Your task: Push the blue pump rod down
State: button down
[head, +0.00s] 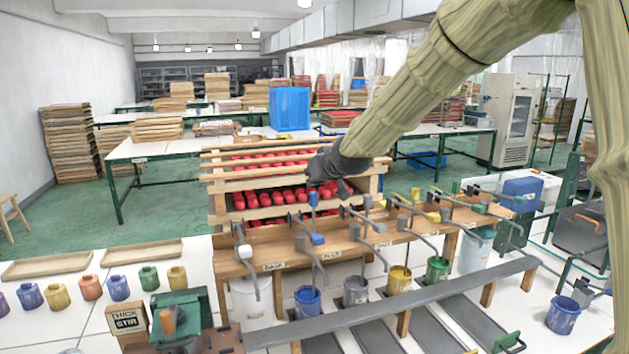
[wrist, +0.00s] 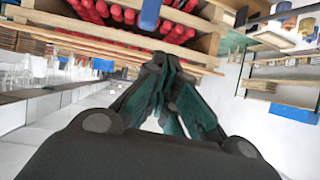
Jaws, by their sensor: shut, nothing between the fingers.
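The blue pump rod (head: 313,199) stands upright on the wooden pump bench, with its blue top raised. A blue-tipped spout (head: 317,239) is in front of it, above a blue bucket (head: 308,301). My gripper (head: 322,184) is shut and empty, close to the rod's top in the head view; whether it touches cannot be told. In the wrist view my closed fingers (wrist: 160,62) point toward the wooden rack, and a blue piece (wrist: 149,15), likely the rod's top, shows beyond the tips.
Other pumps with grey, yellow and green buckets (head: 437,268) line the bench (head: 345,244) to the right. A white bucket (head: 251,297) is at left. A rack of red items (head: 262,199) stands behind. Small coloured pots (head: 118,287) stand on the left table.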

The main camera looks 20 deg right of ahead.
notch_tip(320, 180, up, 8)
jog(key=s+d+g+h, duration=0.1)
jog(key=s+d+g, duration=0.1)
jog(key=g, duration=0.1)
jog(key=p, duration=0.4)
send_over(313, 193)
jog(key=shift+m, duration=0.3)
notch_tip(313, 193, down, 6)
jog(key=shift+d+f, duration=0.1)
jog(key=shift+f, duration=0.15)
notch_tip(313, 193, down, 3)
jog(key=shift+w+p, duration=0.15)
jog(key=shift+p, duration=0.5)
jog(key=shift+f, duration=0.85)
